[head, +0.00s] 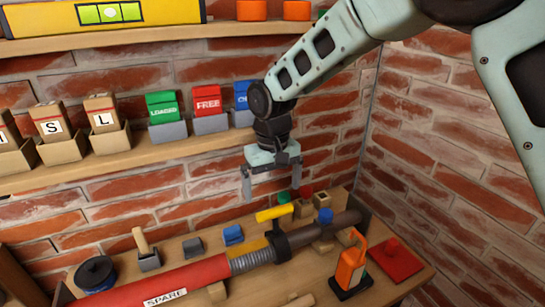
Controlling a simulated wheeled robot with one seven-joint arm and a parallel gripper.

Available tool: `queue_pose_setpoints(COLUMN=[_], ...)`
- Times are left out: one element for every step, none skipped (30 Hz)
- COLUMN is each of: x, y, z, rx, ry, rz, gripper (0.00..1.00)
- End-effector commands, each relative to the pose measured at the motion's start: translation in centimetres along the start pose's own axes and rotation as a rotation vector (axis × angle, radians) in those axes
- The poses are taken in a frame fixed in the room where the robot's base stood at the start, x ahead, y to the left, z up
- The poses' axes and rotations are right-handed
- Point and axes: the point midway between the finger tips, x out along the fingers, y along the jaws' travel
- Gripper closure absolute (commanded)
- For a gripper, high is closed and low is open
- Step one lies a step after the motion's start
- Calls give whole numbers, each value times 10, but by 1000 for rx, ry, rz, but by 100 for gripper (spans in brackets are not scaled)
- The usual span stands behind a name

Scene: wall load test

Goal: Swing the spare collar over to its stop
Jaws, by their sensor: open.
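The spare assembly lies along the bench: a red tube (160,285) with a "SPARE" label, a grey ribbed section (250,260) and a dark bar running right. A black collar (280,246) sits around it, with a yellow handle (273,213) sticking up and left. A blue-topped piece (325,217) stands by the bar to the right; I cannot tell whether it is the stop. My gripper (270,185) is open and empty, pointing down above the yellow handle, apparently apart from it.
An orange tool (351,265) stands on a black base in front of the bar, beside a red plate (396,259). Small blocks stand behind the bar. A shelf (190,146) holds labelled boxes. Brick walls meet at the right.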

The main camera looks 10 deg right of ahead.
Motion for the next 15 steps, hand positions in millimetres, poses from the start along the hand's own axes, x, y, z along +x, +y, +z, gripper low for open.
queue_pose_setpoints(x=[-11, -18, -27, -35, -41, -50, -56, -62, -68, -73, -78, -83, -86, -89, -92], y=[0, 0, 0, 0, 0, 0, 0, 0, 0, 0, 0, 0, 0, 0, 0], z=[-1, -1, -1, -1, -1, -1, -1, -1, 0, -1, -1, -1, -1, -1, -1], rx=[0, 0, 0, 0, 0, 0, 0, 0, 0, 0, 0, 0, 0, 0, -1], ry=[7, 7, 6, 7, 7, 6, 6, 6, 4, 5, 4, 4, 4, 3, 3], rz=[-2, -2, -1, -1, -1, -1, -1, -1, -1, -2, -2, -2, -1, -1, -1], gripper=[0, 0, 0, 0, 0, 0, 0, 0, 0, 0, 0, 0, 0, 0, 0])
